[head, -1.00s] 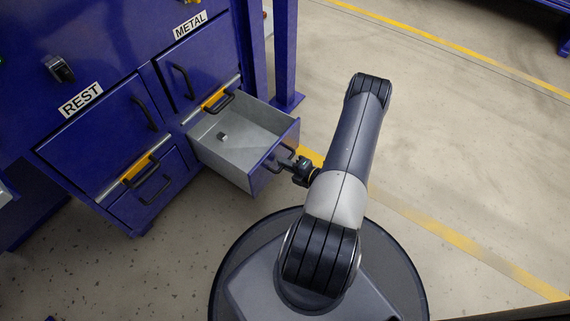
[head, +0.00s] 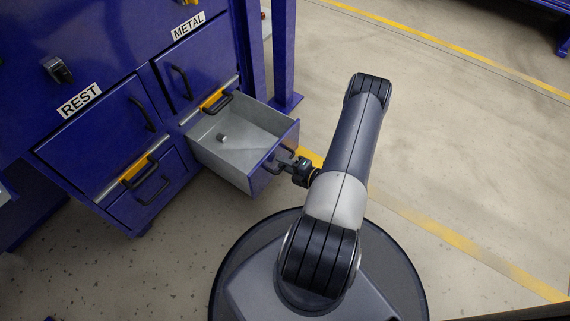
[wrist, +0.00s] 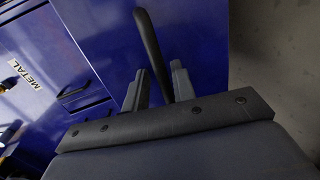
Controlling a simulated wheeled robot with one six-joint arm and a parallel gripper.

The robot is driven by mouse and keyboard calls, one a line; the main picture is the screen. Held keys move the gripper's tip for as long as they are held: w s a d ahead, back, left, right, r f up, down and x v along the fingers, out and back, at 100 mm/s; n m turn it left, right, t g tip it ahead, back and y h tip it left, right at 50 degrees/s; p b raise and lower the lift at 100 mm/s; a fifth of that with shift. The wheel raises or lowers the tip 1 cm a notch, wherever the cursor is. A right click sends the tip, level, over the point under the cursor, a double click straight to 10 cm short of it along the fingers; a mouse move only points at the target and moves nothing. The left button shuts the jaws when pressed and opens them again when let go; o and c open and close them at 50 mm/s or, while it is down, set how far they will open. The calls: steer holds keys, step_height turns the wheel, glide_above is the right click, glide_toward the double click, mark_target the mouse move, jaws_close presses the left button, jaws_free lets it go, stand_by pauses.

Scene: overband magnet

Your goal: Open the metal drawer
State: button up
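The metal drawer (head: 239,170) is pulled well out of the blue cabinet, below the METAL label (head: 188,25). It is a grey, open-topped box with a blue front and a dark bar handle (wrist: 147,37). A small grey piece (head: 222,138) lies on its floor. My gripper (head: 289,164) is at the handle on the drawer front. In the wrist view my gripper (wrist: 160,72) has its two fingers apart, one on each side of the bar, with narrow gaps showing.
A closed REST door (head: 97,135) and a lower drawer with a yellow catch (head: 137,168) are on the left. A closed upper door (head: 192,68) is above the open drawer. A blue post (head: 284,50) stands behind it. The floor on the right is clear.

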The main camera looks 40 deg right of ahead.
mark_target(274, 154)
steer(key=o, duration=1.2)
step_height(274, 154, up, 9)
steer(key=p, duration=0.4)
steer(key=shift+w+r, duration=0.1)
steer(key=shift+o, duration=0.2)
steer(key=shift+r, duration=0.4)
steer(key=f, duration=0.1)
steer(key=s+f+g, duration=0.1)
steer(key=f+g, duration=0.1)
steer(key=f, duration=0.1)
steer(key=shift+s+a+h, duration=0.1)
steer(key=shift+s+h, duration=0.15)
steer(key=shift+h, duration=0.05)
steer(key=shift+s+r, duration=0.1)
steer(key=shift+s, duration=0.15)
steer(key=shift+c, duration=0.3)
steer(key=shift+s+d+r+p, duration=0.1)
steer(key=shift+s+d+p, duration=0.15)
steer(key=shift+s+p, duration=0.05)
steer(key=c, duration=1.2)
steer(key=shift+s+f+p+v, duration=0.2)
steer(key=shift+f+v, duration=0.2)
steer(key=shift+v, duration=1.4)
steer(key=shift+s+f+p+v, duration=0.2)
steer(key=shift+f+v, duration=0.25)
steer(key=shift+v, duration=1.4)
steer(key=shift+s+f+p+v, duration=0.15)
steer(key=shift+f+v, duration=0.25)
steer(key=shift+v, duration=1.4)
steer(key=shift+d, duration=0.1)
